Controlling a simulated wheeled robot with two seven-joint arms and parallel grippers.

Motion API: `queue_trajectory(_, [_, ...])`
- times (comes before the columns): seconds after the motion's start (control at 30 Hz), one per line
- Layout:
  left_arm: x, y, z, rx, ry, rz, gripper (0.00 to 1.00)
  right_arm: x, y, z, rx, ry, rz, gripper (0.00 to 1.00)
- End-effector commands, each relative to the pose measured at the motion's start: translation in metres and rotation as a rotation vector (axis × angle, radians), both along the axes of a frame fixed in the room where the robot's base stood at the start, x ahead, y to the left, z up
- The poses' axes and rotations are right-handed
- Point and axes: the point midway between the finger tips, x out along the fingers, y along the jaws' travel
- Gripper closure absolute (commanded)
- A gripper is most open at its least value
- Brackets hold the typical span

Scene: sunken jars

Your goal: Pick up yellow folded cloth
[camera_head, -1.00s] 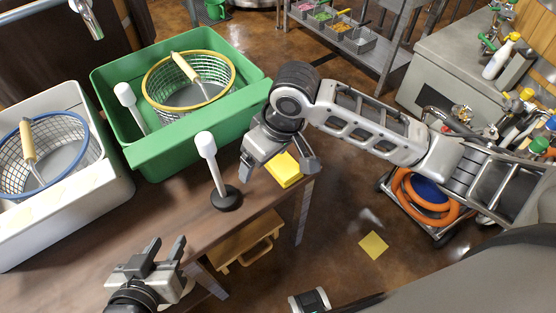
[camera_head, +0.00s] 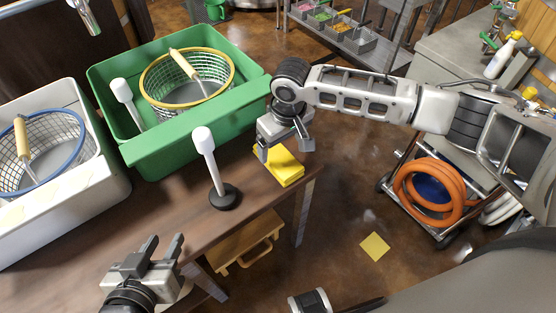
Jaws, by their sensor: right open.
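The yellow folded cloth (camera_head: 286,170) lies on the right end of the brown wooden table, near its edge. My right gripper (camera_head: 283,153) is open over the far side of the cloth, with its fingers pointing down. One finger is left of the cloth and the other is toward its upper right. I cannot tell whether the fingers touch it. My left gripper (camera_head: 160,250) is over the near part of the table, its two fingers apart and empty.
A white-headed stick on a black base (camera_head: 224,196) stands just left of the cloth. A green tub (camera_head: 188,131) with a wire basket is behind it, and a white tub (camera_head: 94,189) is at the left. A yellow square (camera_head: 375,246) lies on the floor.

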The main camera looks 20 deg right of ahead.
Motion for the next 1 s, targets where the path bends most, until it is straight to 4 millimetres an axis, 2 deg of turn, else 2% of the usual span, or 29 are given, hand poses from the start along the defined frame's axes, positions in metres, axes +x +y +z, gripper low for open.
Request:
queue_trajectory(0.13, [-0.002,0.000,-0.004,0.001,0.005,-0.002,0.64,0.001,0.002,-0.011,-0.001,0.001,0.002,0.15])
queue_trajectory(0.4, [-0.003,0.000,-0.011,0.006,0.002,-0.006,0.64,0.005,0.007,-0.049,-0.001,0.001,0.002,0.15])
queue_trajectory(0.73, [-0.002,-0.001,-0.005,0.003,-0.011,-0.007,0.64,0.006,0.007,-0.054,0.000,0.000,0.003,0.15])
queue_trajectory(0.9, [-0.002,-0.001,-0.006,0.003,-0.009,-0.008,0.64,0.006,0.007,-0.054,0.000,0.000,0.002,0.63])
queue_trajectory(1.0, [-0.002,-0.001,-0.006,0.004,-0.007,-0.008,0.64,0.006,0.007,-0.054,0.001,-0.001,0.002,0.64])
